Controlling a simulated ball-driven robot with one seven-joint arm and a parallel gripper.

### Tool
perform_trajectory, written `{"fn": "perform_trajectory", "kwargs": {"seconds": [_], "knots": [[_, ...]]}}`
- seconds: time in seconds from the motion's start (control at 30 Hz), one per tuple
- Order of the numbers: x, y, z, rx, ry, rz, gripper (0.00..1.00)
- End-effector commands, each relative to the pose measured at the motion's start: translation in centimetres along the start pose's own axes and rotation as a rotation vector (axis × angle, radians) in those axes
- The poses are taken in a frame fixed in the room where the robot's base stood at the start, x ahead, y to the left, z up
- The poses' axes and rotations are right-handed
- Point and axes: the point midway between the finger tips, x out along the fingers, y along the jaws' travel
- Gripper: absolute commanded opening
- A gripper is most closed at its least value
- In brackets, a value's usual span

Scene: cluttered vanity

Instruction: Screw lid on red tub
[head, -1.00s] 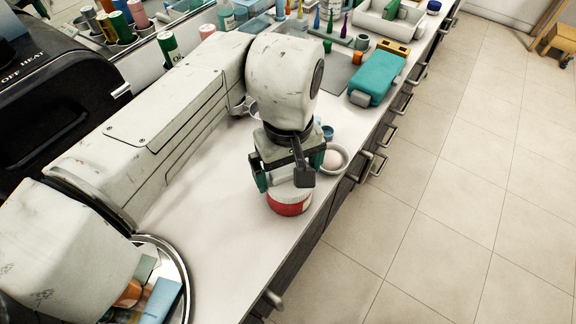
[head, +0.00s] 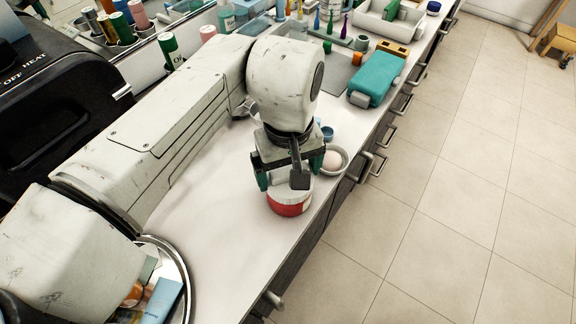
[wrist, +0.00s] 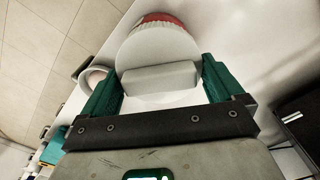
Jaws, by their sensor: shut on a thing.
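The red tub (head: 289,209) stands upright on the counter near its front edge, below my gripper (head: 290,178). Its white lid (head: 274,196) sits on top of it; how tightly it is seated cannot be told. In the wrist view the lid (wrist: 157,46) is a white disc with a pale raised block, and a strip of the red tub (wrist: 160,17) shows beyond its rim. The green fingers of my gripper (wrist: 162,82) are shut on the lid's block, one at each end. My gripper hides part of the lid in the head view.
A small bowl (head: 344,165) holding a pale round thing stands close to the right of the tub. A teal case (head: 374,80) lies further back. A round mirror-like tray (head: 183,278) with tubes is at the lower left. The counter left of the tub is clear.

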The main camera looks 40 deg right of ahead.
Motion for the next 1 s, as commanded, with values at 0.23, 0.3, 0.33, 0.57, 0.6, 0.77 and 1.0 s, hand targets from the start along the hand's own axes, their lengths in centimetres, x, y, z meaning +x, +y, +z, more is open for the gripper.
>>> {"fn": "perform_trajectory", "kwargs": {"seconds": [0.23, 0.3, 0.33, 0.57, 0.6, 0.77, 1.0], "knots": [[-0.03, 0.16, 0.05, 0.229, -0.001, 0.001, 0.58], [-0.13, 0.18, 0.05, 0.249, -0.001, 0.002, 0.58], [-0.18, 0.20, 0.06, 0.270, -0.001, 0.003, 0.58], [-0.15, 0.16, 0.01, 0.452, 0.000, 0.002, 0.58], [-0.12, 0.14, 0.01, 0.467, 0.000, 0.001, 0.58], [-0.05, 0.11, -0.01, 0.474, 0.001, 0.000, 0.58], [-0.04, 0.11, 0.00, 0.472, 0.000, 0.000, 1.00]]}}
